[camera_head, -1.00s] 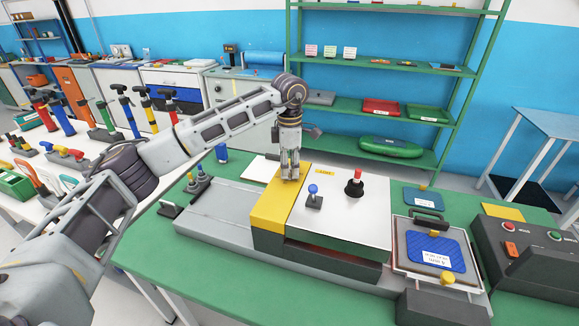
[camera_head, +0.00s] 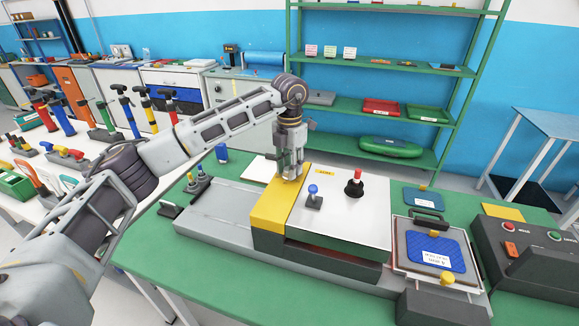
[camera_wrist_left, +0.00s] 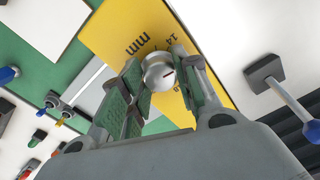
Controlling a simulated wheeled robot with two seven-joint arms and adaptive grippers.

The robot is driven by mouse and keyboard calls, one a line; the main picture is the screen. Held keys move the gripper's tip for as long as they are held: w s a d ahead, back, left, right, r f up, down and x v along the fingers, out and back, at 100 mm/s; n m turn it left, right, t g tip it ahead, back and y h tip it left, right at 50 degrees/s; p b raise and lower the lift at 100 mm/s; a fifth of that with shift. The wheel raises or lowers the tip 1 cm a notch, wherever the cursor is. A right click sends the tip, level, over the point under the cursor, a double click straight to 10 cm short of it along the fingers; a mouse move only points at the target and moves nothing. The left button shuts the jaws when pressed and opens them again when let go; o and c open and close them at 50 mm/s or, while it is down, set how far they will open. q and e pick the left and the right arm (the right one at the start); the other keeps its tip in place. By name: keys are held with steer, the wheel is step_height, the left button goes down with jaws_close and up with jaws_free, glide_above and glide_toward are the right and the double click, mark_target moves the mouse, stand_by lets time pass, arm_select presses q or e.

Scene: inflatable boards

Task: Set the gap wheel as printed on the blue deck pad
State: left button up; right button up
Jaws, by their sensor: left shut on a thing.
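The gap wheel (camera_wrist_left: 158,72) is a silver round knob with a dark red pointer line, on a yellow panel (camera_wrist_left: 115,30) printed "mm" and "14"; other marks are partly hidden by my fingers. My left gripper (camera_head: 291,172) points down over the yellow cross-piece (camera_head: 271,208) of the machine. In the left wrist view, the finger pads of my left gripper (camera_wrist_left: 162,85) are on either side of the wheel, shut on it. The blue deck pad (camera_head: 428,246) lies in a framed tray at the right, with a white label whose print is too small to read. My right gripper is out of view.
A blue-knobbed lever (camera_head: 314,196) and a red-topped black knob (camera_head: 354,184) stand on the white plate close right of my gripper. A dark control box (camera_head: 525,250) with red and green buttons sits at the right. Green shelves stand behind.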

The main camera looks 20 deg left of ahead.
arm_select(q)
steer(key=n, duration=0.4)
steer(key=shift+n, duration=1.9)
steer(key=o, duration=0.9)
steer(key=shift+o, duration=0.7)
step_height(320, 180, up, 12)
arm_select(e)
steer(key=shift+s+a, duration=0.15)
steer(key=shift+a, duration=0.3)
